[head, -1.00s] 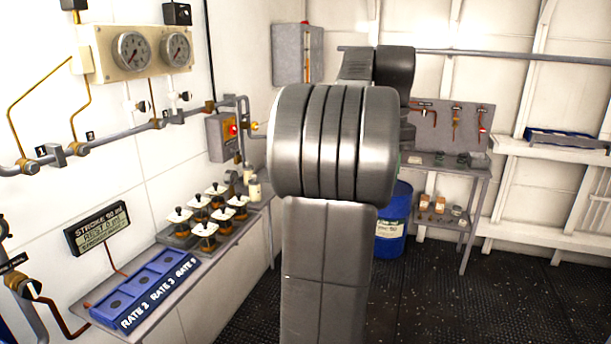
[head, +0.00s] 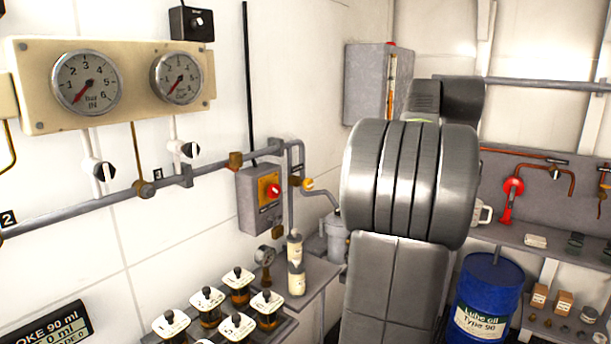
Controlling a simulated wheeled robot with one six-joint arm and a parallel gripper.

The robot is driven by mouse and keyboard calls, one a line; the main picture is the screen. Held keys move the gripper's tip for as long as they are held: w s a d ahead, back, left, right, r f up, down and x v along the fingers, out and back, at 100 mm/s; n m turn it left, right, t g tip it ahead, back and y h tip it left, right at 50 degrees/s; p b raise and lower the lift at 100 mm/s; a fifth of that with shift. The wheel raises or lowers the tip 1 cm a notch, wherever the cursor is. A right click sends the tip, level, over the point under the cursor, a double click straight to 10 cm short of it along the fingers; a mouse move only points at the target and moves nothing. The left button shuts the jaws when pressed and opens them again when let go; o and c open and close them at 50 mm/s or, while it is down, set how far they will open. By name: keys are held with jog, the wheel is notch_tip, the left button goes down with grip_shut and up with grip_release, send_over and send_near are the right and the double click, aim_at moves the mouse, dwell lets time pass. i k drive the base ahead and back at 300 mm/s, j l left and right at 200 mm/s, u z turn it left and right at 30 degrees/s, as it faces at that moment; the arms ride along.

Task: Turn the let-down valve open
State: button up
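No readable label marks the let-down valve, so I cannot tell which fitting it is. A yellow-handled valve (head: 308,184) sits on the grey pipe at the wall, right of a grey box with a red knob (head: 274,190). Two black-and-white knobs, a left one (head: 102,170) and a right one (head: 185,149), are on thin white lines below the gauges. A red round fitting (head: 512,186) shows on the back panel at right. My gripper is not in view; my arm's links fill the centre right and hide part of the corner behind.
A cream gauge panel (head: 25,75) carries two dials with red needles. A blue lube oil drum (head: 489,300) stands right of my arm. A grey cabinet (head: 365,85) hangs behind.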

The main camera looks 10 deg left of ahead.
aim_at(308, 183)
jog(key=i+l+u, duration=0.1)
jog(key=i+u, duration=0.3)
jog(key=i+l+u, duration=0.6)
jog(key=i+u, duration=0.15)
jog(key=i+l+u, duration=0.35)
jog(key=k+l, duration=0.05)
jog(key=l, duration=0.05)
